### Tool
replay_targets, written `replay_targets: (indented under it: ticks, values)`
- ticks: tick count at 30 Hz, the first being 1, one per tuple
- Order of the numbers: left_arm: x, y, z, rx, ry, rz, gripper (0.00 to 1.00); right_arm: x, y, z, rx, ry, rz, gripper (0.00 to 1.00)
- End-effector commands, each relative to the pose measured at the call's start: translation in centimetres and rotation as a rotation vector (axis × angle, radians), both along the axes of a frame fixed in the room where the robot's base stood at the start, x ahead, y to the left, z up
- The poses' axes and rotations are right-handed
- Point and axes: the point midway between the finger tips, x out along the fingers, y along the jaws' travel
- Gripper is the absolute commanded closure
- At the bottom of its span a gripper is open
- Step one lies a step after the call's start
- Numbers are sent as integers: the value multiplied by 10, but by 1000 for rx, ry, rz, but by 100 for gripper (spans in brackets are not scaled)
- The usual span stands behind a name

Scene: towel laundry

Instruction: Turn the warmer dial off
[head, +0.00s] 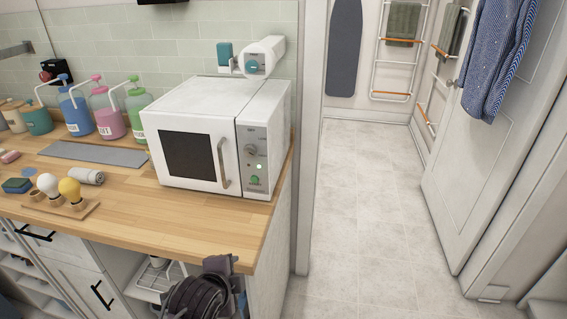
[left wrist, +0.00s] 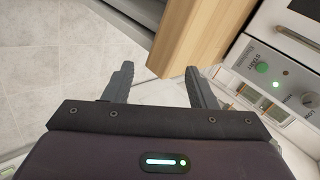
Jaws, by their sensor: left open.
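The warmer (head: 190,150) is a white box with a dark door window and a silver handle, standing on the right end of the wooden counter. Its dial (head: 250,150) is a grey round knob on the front panel, right of the handle. A small green light glows on the panel, above a green button (head: 254,180). In the left wrist view the panel is at the upper right, with the dial (left wrist: 308,99) near the right edge. My left gripper (head: 228,267) is open and empty, below and in front of the counter edge, apart from the warmer. My right gripper is not in view.
The counter (head: 190,222) is bare in front of the warmer. Pump bottles (head: 108,112), a rolled towel (head: 87,176) and a bulb-shaped set on a wooden stand (head: 70,206) are at left. Shelves lie below the counter. Tiled floor (head: 360,220) is free at right, beside a white door.

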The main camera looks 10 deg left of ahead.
Motion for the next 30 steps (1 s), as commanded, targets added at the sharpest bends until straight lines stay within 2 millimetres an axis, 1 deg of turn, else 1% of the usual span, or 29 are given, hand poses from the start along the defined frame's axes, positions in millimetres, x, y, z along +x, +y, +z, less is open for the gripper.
replay_targets:
  ticks: [1,3,8,11,14,17,18,21,25,27,30]
  values:
    - [5,-1,9,48,-32,-46,49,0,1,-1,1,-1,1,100]
    - [13,-2,21,119,-77,-109,49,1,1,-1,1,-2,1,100]
    - [36,-2,43,317,-187,-255,49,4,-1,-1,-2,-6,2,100]
    - [54,-1,58,482,-267,-352,49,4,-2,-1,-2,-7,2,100]
    - [76,3,78,704,-361,-458,49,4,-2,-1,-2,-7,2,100]
    - [101,9,105,999,-460,-561,49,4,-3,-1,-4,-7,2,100]
    - [109,12,116,1122,-493,-594,49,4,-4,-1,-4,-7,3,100]
    - [126,20,139,1389,-550,-648,49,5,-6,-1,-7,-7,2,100]
    - [137,26,160,1620,-579,-676,49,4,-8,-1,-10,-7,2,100]
    - [141,28,165,1685,-583,-683,49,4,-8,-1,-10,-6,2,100]
    - [146,29,169,1719,-586,-684,49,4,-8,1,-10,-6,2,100]
